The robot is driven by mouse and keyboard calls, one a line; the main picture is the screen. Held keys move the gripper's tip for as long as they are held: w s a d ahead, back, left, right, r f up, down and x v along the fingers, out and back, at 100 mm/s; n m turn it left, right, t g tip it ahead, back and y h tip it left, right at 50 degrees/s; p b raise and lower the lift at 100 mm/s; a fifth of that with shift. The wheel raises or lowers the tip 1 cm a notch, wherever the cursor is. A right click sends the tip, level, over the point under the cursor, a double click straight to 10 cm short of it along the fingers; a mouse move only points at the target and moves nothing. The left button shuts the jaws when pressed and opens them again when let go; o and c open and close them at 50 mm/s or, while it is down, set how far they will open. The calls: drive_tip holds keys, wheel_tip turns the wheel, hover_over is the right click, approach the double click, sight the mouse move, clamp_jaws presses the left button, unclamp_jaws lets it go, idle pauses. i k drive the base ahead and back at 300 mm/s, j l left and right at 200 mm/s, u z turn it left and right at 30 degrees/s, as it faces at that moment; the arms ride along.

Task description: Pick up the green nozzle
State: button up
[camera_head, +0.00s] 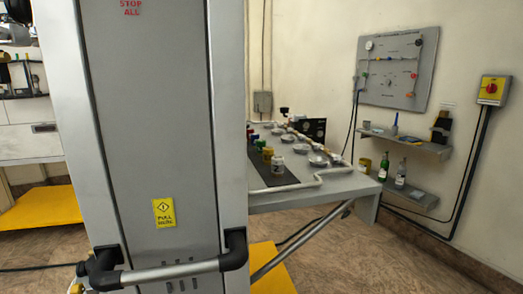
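A row of small coloured pieces stands on a dark mat (262,177) on the grey table, right of the cabinet. One small green piece (260,145) is in this row, and it may be the green nozzle; it is too small to make out its shape. My gripper does not show in the camera_head view, so its state and anything in it are hidden. The table is some distance ahead, partly covered by the cabinet.
A tall grey cabinet (155,120) with a horizontal bar handle (170,273) stands close in front, left of centre. Several metal dishes stand on the grey table (325,192). Wall shelves (405,190) hold bottles at right. Open floor lies at the lower right.

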sight(260, 143)
drive_tip(key=i+l+u, duration=0.1)
drive_tip(key=i+l, duration=0.9)
drive_tip(key=i+j, duration=0.05)
drive_tip(key=i, duration=0.05)
